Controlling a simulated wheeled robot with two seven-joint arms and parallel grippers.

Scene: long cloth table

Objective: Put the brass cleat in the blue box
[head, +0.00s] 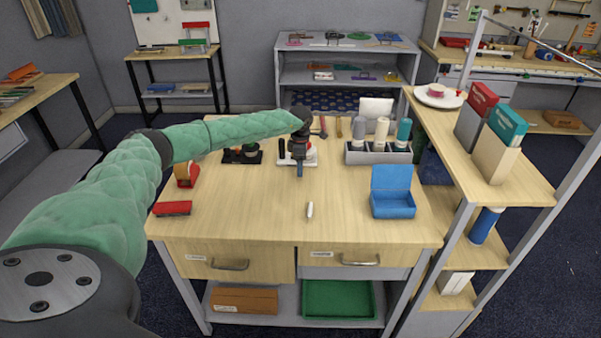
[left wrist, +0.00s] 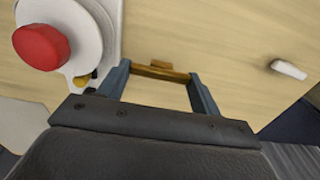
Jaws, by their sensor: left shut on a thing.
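The brass cleat (left wrist: 162,71) shows in the left wrist view as a small brass-coloured bar with a raised middle, between my fingertips. My left gripper (left wrist: 160,80) is shut on it, with one finger at each end. In the head view my left gripper (head: 300,174) is over the middle of the table, and the cleat cannot be made out there. The blue box (head: 393,206) stands at the right front of the table, right of my gripper, with its lid (head: 391,177) raised at the back. My right gripper is not in view.
A small white piece (head: 310,209) lies in front of my gripper. A white device with a red knob (left wrist: 40,47) is close beside it. A grey holder with bottles (head: 378,155) stands behind the box. A red stapler-like thing (head: 172,208) lies at left front.

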